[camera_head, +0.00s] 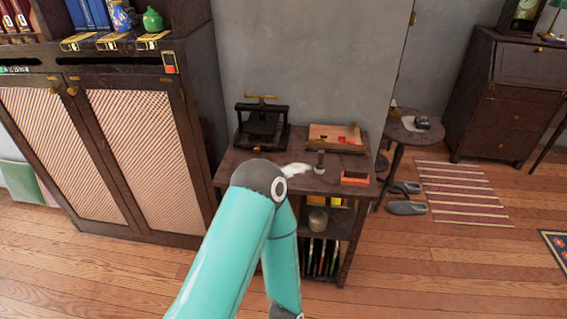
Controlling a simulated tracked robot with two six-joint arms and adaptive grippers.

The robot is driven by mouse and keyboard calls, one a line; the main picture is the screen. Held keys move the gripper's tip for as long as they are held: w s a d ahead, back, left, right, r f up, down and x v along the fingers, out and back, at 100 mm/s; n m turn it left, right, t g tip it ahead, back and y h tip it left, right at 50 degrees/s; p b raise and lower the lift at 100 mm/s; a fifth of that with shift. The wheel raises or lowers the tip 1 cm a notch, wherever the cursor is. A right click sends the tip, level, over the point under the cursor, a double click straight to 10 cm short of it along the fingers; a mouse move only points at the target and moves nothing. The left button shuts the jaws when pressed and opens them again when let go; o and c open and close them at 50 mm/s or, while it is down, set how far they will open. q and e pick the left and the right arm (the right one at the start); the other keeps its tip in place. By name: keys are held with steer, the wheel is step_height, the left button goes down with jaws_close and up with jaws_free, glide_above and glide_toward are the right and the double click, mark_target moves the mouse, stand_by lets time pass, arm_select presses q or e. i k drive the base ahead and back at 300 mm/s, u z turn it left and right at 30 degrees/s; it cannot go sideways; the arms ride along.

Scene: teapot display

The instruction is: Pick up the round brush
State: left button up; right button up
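A small dark upright piece (320,161) stands near the middle of the dark side table (235,170); it may be the round brush, but it is too small to tell. A white, crumpled-looking thing (297,169) lies to its left, partly close behind my arm's joint. A teal arm of mine rises from the bottom of the view, and its dark elbow covers the front left part of the tabletop. Neither gripper shows in the head view.
A black press (262,126) and a shallow wooden tray (335,138) with red pieces stand at the table's back. A small orange-red box (355,178) sits at the front right. Shelves below hold a jar (318,220) and books. A cabinet (130,130) stands left.

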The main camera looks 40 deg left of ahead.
mark_target(320, 165)
steer(key=z, duration=1.25)
steer(key=i, duration=0.1)
steer(key=u, duration=3)
steer(key=i, duration=1)
steer(key=z, duration=0.2)
